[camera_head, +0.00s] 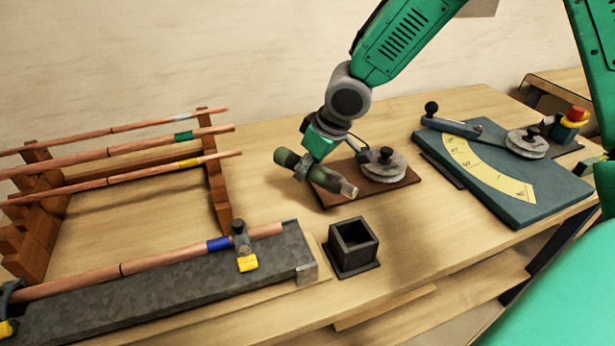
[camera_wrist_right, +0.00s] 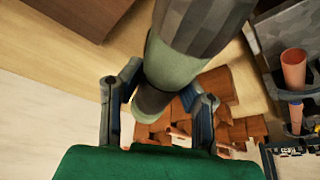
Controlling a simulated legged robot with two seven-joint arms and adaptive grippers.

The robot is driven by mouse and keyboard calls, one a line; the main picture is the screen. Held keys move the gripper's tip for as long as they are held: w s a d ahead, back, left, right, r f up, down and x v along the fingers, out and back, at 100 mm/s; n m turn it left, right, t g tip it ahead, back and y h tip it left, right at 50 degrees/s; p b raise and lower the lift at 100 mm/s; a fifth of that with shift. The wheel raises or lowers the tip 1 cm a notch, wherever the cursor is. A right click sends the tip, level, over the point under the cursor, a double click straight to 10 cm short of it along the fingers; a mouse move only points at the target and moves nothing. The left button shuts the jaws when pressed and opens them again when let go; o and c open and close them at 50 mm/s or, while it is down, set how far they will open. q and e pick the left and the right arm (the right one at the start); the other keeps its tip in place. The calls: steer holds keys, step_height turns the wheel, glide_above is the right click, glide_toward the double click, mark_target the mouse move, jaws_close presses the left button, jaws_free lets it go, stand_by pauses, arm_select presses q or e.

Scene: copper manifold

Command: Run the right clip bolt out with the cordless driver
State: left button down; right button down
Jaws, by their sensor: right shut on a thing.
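My right gripper (camera_head: 316,160) is shut on the cordless driver (camera_head: 290,159), a dark green cylinder with a grey end (camera_head: 348,190). It holds it tilted above the brown board's left edge. In the right wrist view the two fingers (camera_wrist_right: 160,105) close around the driver's green body (camera_wrist_right: 168,68). The right clip (camera_head: 241,238), dark with a yellow block (camera_head: 248,263), sits over the copper pipe (camera_head: 150,259) by its blue band, on the grey slab (camera_head: 170,291). The driver is apart from this clip, behind and right of it. The clip's bolt is too small to make out. My left gripper is not in view.
An open dark square box (camera_head: 353,258) stands right of the slab. A brown board (camera_head: 395,182) bears a grey disc (camera_head: 385,164). A blue board with a yellow scale (camera_head: 520,212) lies at right. Copper pipes rest on a wooden rack (camera_head: 217,180) at left.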

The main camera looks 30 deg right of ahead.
steer(key=r+p, duration=0.1)
steer(key=r, duration=0.1)
steer(key=r+p, duration=0.1)
steer(key=shift+a+r+p, duration=0.25)
steer(key=shift+p, duration=0.05)
steer(key=r+p, duration=0.1)
steer(key=p, duration=0.1)
steer(key=r+p, duration=0.1)
steer(key=r, duration=0.1)
steer(key=shift+d+r+p, duration=0.2)
steer(key=shift+r+p, duration=0.05)
steer(key=shift+p, duration=0.1)
steer(key=shift+a+r+p, duration=0.1)
steer(key=shift+r+p, duration=0.95)
steer(key=shift+p, duration=0.05)
steer(key=shift+f, duration=0.15)
